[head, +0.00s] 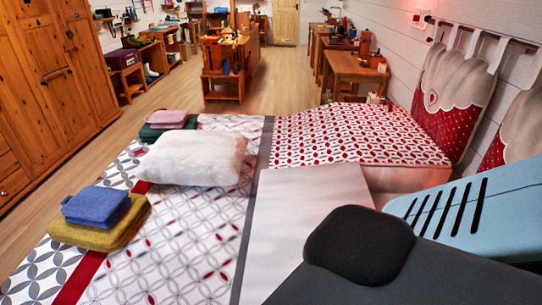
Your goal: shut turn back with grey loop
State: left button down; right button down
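The bed cover (190,250) has a grey, white and red pattern and fills the middle of the head view. A dark grey band (246,215) runs along its right part. To the right of the band lies a plain white area (312,195); I cannot tell whether it is sheet or turned-back cover. Behind it is a section with red and grey ovals (350,133), with a raised edge at its right. I cannot make out a grey loop; a dark shape at lower right covers part of the bed. Neither gripper shows.
A white pillow (194,158) lies on the bed. A blue folded cloth (96,206) rests on a mustard one (98,230), and a pink one (167,118) on a green one. A wooden wardrobe (55,75) stands left, with clear floor (150,97) beside it.

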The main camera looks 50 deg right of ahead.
aim_at(291, 202)
jog(key=i+j, duration=0.4)
jog(key=j, duration=0.15)
jog(key=z, duration=1.1)
